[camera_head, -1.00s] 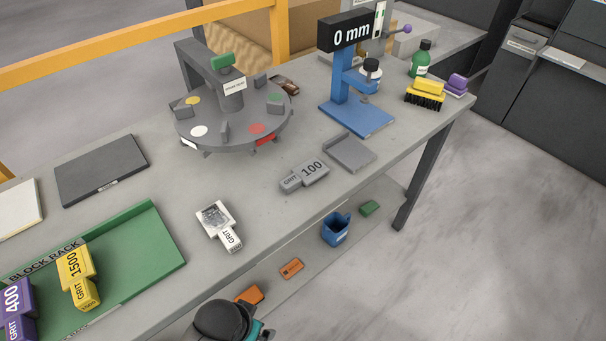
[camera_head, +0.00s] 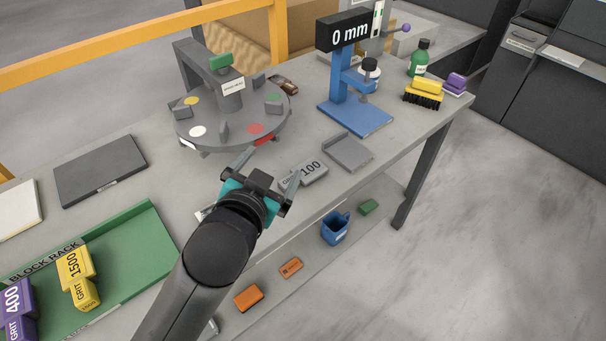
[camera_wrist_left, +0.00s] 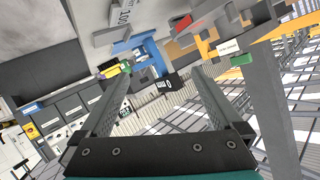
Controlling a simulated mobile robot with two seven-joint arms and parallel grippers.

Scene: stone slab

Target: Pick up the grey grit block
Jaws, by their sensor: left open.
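The grey grit block (camera_head: 311,171), marked 100, lies on the stone slab bench near its front edge, just left of a grey tray. It also shows at the top of the left wrist view (camera_wrist_left: 122,16). My left gripper (camera_head: 270,166) is open and empty in the head view, with its fingers spread just left of the block. One finger overlaps the block's near end in the picture. Whether it touches the block I cannot tell. In the left wrist view the two fingers (camera_wrist_left: 158,85) stand wide apart with nothing between them. My right gripper is not in view.
A round turntable (camera_head: 215,140) stands behind the gripper. The grey tray (camera_head: 350,155) and a blue gauge stand (camera_head: 355,118) are to the right. A green block rack (camera_head: 140,250) holds yellow and purple blocks at left. The white grit block is mostly hidden by my arm.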

